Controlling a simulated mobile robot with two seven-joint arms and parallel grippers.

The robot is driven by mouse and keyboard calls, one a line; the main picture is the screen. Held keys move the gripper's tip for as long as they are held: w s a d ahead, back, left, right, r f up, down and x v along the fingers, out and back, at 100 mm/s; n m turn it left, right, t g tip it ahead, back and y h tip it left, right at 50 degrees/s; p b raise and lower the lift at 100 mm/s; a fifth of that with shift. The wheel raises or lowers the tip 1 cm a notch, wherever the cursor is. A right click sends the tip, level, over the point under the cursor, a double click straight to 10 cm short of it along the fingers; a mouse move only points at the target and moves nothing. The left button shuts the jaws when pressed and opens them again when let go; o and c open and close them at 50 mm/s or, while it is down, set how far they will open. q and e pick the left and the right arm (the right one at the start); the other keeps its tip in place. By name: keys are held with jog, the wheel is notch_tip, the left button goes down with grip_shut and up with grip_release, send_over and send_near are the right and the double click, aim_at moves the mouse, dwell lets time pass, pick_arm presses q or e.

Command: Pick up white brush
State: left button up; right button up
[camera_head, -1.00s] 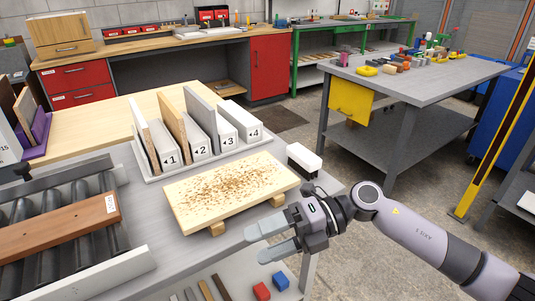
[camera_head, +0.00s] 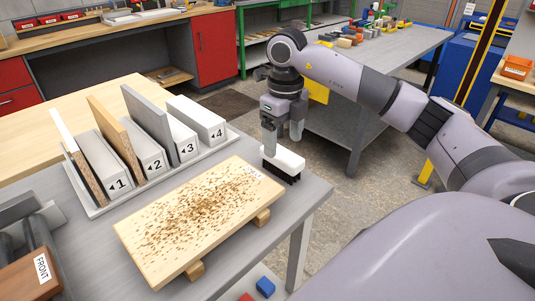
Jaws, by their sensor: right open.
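The white brush (camera_head: 284,160) has a white top and dark bristles below. It rests on the grey table near its right edge, just beyond the wooden board. My right gripper (camera_head: 282,143) points down right at the brush, its fingers spread apart at the brush's white top. One finger covers part of the brush's left end, and I cannot tell whether the fingers touch it. My left gripper is not in view.
A light wooden board (camera_head: 200,217) strewn with brown shavings lies on two small blocks beside the brush. A grey rack (camera_head: 215,148) with numbered slots holding upright panels stands behind. A roller conveyor (camera_head: 25,235) is at the lower left.

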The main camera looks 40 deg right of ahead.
aim_at(282, 152)
jog(key=shift+w+f, duration=0.1)
jog(key=shift+f, duration=0.15)
jog(key=f, duration=0.6)
jog(key=shift+w+d+f+p, duration=0.2)
jog(key=shift+w+f+p, duration=0.05)
jog(key=shift+f+p, duration=0.05)
jog(key=c, duration=1.1)
